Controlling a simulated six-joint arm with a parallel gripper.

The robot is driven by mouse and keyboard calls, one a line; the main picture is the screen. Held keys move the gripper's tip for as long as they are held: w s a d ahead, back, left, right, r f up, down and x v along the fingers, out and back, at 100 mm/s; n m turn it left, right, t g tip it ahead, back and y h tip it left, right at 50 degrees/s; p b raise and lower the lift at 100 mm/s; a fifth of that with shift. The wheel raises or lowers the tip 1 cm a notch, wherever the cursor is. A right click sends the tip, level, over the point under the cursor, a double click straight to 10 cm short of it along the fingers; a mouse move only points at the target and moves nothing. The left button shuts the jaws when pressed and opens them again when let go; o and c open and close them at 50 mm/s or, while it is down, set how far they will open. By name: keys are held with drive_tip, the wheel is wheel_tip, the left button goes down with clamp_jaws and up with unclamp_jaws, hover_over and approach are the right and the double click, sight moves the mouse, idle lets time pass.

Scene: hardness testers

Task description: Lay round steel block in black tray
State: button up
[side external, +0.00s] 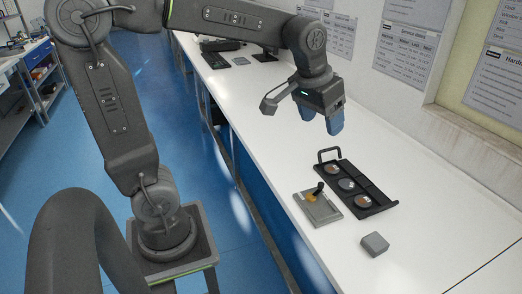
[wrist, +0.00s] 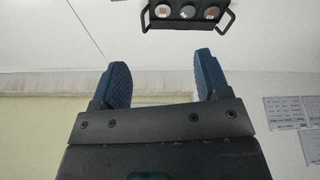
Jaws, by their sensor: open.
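The black tray (side external: 366,182) lies on the white bench, with a raised handle at its far end. It holds a row of three round metallic discs, far (side external: 332,169), middle (side external: 346,184) and near (side external: 362,201); the other side of the tray looks bare. I cannot tell which disc, if any, is the round steel block. The tray also shows at the top edge of the wrist view (wrist: 185,24), partly cut off. My gripper (side external: 322,118) is open and empty, well above the bench behind the tray; its two blue fingers also show in the wrist view (wrist: 163,75).
A grey plate (side external: 327,211) with a small orange-brown round spot and a black lever stands left of the tray. A grey square block (side external: 375,244) lies nearer the front. Posters hang on the wall at right. Bench between the tray and the dark far equipment (side external: 220,46) is clear.

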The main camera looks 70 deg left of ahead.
drive_tip(key=s+d+f+m+t, duration=0.1)
drive_tip(key=s, duration=0.6)
drive_tip(key=s+d+f+m, duration=0.1)
drive_tip(key=s+f, duration=0.1)
drive_tip(key=s, duration=0.5)
drive_tip(key=shift+s+d+t, duration=0.2)
drive_tip(key=shift+d+t, duration=0.2)
